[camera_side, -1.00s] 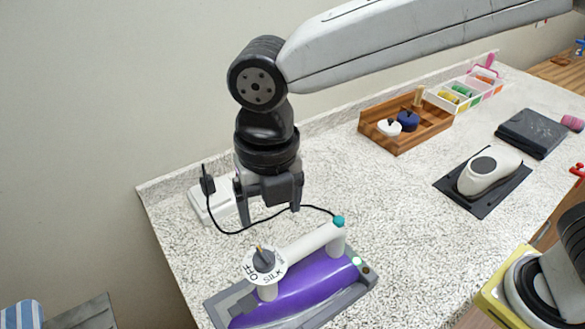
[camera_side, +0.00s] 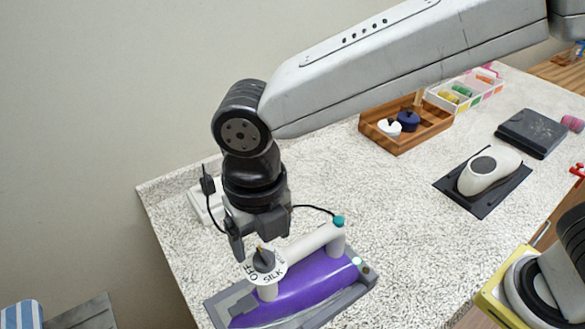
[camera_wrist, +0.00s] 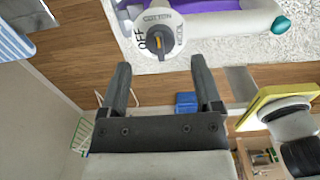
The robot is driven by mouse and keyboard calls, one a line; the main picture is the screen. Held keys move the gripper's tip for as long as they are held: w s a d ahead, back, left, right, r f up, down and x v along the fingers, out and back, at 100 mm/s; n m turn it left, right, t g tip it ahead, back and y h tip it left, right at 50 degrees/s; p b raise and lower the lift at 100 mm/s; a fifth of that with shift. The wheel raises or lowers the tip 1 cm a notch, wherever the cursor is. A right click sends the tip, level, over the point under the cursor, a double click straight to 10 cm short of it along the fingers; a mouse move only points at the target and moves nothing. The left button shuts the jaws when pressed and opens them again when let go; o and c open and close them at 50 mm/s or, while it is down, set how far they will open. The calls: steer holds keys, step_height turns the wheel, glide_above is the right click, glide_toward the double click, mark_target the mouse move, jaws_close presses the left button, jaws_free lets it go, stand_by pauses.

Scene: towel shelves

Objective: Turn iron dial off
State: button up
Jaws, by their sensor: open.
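The iron (camera_side: 305,290) has a purple body and a pale handle, and lies on a grey rest at the counter's front end. Its dial (camera_side: 264,264) is a white disc with a dark knob at the handle's near end. OFF and SILK are legible on it in the side view; in the wrist view the dial (camera_wrist: 159,41) shows OFF and COTTON. A small light (camera_side: 357,261) glows green on the iron. My gripper (camera_side: 260,243) is open and empty, just above the dial; its fingers (camera_wrist: 161,72) also show in the wrist view.
A black cord runs behind my gripper to a white socket block (camera_side: 206,203). A wooden tray (camera_side: 392,140) with two lidded pots, a white device on a black mat (camera_side: 468,205) and a dark box (camera_side: 530,133) stand farther along the speckled counter (camera_side: 400,240).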

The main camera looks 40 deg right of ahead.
mark_target(263, 254)
steer(key=shift+f, duration=1.7)
jaws_close()
